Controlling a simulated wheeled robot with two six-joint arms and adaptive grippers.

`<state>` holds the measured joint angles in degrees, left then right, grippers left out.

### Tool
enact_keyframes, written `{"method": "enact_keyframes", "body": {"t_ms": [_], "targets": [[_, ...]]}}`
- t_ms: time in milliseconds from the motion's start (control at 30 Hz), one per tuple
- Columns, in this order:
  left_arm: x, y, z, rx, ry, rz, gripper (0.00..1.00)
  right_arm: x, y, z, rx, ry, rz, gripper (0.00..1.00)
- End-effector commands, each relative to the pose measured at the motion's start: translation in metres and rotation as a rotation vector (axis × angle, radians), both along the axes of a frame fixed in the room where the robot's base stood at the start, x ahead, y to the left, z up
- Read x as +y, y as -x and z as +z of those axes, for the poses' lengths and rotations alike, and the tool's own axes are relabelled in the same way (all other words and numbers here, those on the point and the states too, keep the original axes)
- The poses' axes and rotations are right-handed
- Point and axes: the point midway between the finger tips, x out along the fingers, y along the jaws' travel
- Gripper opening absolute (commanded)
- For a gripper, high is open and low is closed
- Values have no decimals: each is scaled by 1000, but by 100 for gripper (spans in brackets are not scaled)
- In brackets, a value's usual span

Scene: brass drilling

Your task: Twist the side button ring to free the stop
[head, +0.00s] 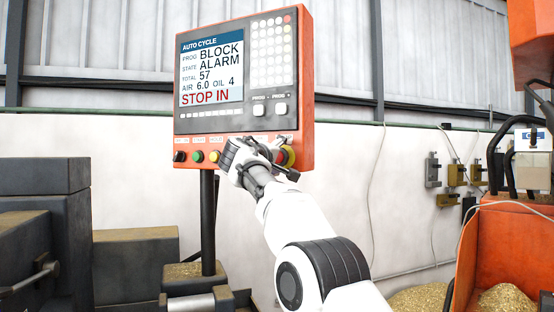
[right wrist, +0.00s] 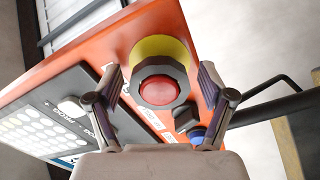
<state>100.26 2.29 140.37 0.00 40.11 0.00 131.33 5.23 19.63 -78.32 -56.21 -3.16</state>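The stop button is a red cap (right wrist: 158,91) inside a dark grey faceted ring (right wrist: 146,70), on a yellow base (right wrist: 163,50) on the orange panel. In the head view the stop (head: 289,156) is at the panel's lower right, partly hidden by my gripper. My right gripper (head: 279,160) is in front of it. In the right wrist view the gripper (right wrist: 161,72) is open, one finger on each side of the ring. Gaps show between the fingers and the ring. The screen (head: 211,72) reads BLOCK, ALARM and STOP IN. My left gripper is not in view.
Black, green and yellow buttons (head: 197,156) line the panel's lower edge. A blue button (right wrist: 197,134) and a dark knob (right wrist: 184,117) sit close to the stop. The panel stands on a black post (head: 208,220). Orange machinery (head: 505,245) is at the right.

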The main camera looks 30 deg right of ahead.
Motion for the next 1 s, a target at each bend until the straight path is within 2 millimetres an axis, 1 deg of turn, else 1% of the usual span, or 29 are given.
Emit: {"method": "enact_keyframes", "body": {"t_ms": [267,367,500,700,1000], "targets": [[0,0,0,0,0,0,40,1,0,0,1,2,1,88],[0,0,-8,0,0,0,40,6,3,-2,1,2,1,88],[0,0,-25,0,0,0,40,20,12,-5,1,4,1,88],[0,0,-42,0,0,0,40,40,24,-5,2,3,1,88],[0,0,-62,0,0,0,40,71,43,-3,1,4,1,88]]}}
